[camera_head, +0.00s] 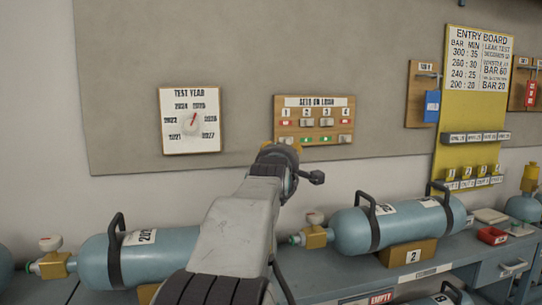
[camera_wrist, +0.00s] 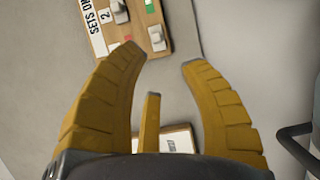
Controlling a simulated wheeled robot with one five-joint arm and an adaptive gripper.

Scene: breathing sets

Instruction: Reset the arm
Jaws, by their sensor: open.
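My arm reaches up and forward from the bottom of the head view, in front of the bench, with its end just below the "SETS ON LOAN" board (camera_head: 314,120). My gripper shows in the wrist view (camera_wrist: 162,57) with its yellow fingers spread apart. Nothing is between the fingers. The wrist view shows the wooden board (camera_wrist: 128,28) beyond the left fingertip, turned on its side. In the head view my own wrist hides the fingers for the most part.
A blue cylinder (camera_head: 185,258) lies left of my arm and another (camera_head: 350,232) lies right of it, on the bench (camera_head: 455,267). A test-year dial (camera_head: 190,121) hangs on the wall. A yellow entry board (camera_head: 465,110) and a red tray (camera_head: 491,235) are at the right.

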